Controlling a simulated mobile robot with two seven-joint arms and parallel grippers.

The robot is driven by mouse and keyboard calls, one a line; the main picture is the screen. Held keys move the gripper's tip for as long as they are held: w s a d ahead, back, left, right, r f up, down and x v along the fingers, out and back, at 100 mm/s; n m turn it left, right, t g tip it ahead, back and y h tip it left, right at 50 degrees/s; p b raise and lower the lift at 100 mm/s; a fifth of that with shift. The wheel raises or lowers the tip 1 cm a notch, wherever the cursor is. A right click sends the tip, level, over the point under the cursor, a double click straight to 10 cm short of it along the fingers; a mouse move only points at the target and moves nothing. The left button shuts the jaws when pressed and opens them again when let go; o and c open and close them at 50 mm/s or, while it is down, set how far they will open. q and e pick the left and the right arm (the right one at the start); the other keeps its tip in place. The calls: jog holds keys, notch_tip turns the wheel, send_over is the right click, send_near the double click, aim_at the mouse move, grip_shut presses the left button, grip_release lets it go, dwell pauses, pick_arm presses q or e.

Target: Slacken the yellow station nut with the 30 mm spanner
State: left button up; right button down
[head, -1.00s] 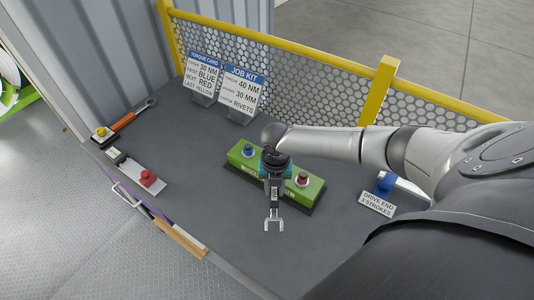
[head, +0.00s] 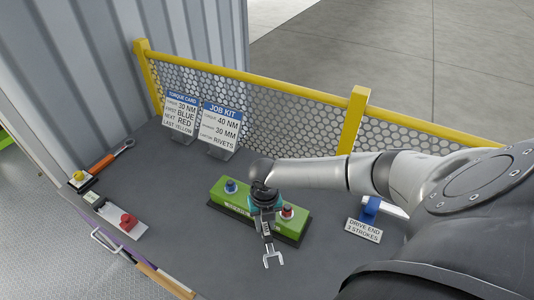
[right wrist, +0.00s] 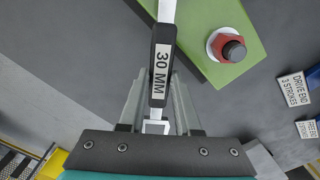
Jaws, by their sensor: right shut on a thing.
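My right gripper (head: 266,216) is shut on the dark handle of the 30 mm spanner (head: 272,257), above the green station block (head: 216,196). The spanner's pale open jaw points toward the bench front, apart from any nut. In the right wrist view the handle (right wrist: 161,65) with its "30 MM" label lies between the fingers. The block carries a blue nut (head: 231,186) and a red-based nut (head: 288,211); my gripper hides the part between them. No yellow nut shows on the block. A yellow knob (head: 79,176) sits at the bench's far left. My left gripper is out of view.
A torque card (head: 180,115) and a job kit card (head: 220,126) stand at the back by the yellow-railed mesh. An orange-handled tool (head: 102,163) and a red knob (head: 128,220) lie left. A "DRIVE END" sign (head: 364,230) stands right. Bench front is clear.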

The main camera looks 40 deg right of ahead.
jog(key=shift+w+r, duration=0.1)
jog(key=shift+r, duration=0.1)
jog(key=shift+a+r, duration=0.1)
jog(key=shift+r, duration=0.9)
jog(key=shift+w+a+m, duration=0.2)
jog(key=shift+a+m, duration=0.15)
jog(key=shift+m, duration=0.15)
jog(key=w+a+m+b, duration=0.1)
jog(key=w+a+m, duration=0.4)
jog(key=w+m, duration=0.4)
jog(key=m, duration=0.3)
jog(key=shift+w, duration=0.3)
